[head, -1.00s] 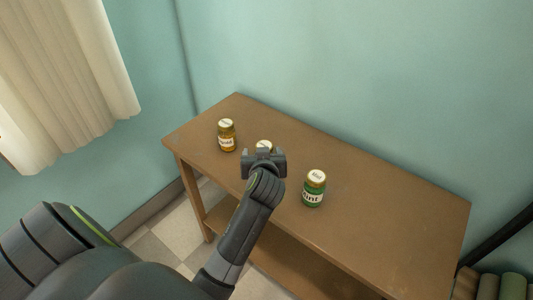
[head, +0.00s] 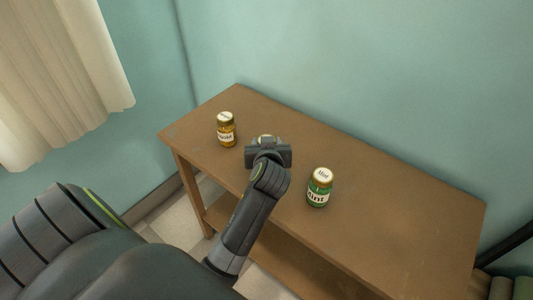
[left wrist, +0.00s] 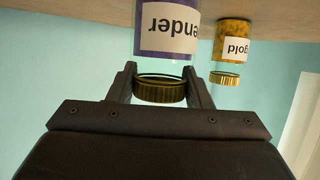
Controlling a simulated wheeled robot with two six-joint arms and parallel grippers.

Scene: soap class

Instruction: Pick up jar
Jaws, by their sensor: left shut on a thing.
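A jar with purple contents, a gold lid and a white label reading "ender" (left wrist: 168,28) is upside down in the left wrist view, as the whole picture is. My left gripper (left wrist: 160,88) is shut on this jar at its lid, one finger on each side. In the head view my left gripper (head: 268,150) covers most of this jar, and only a bit of its lid (head: 265,137) shows. An orange jar (head: 226,130) stands to the left, also in the left wrist view (left wrist: 232,45). A green "Mint" jar (head: 320,187) stands to the right.
The jars are on a brown wooden table (head: 400,220) against a teal wall. The table is bare right of the mint jar. A lower shelf (head: 270,255) shows beneath. A cream curtain (head: 60,80) hangs at the left.

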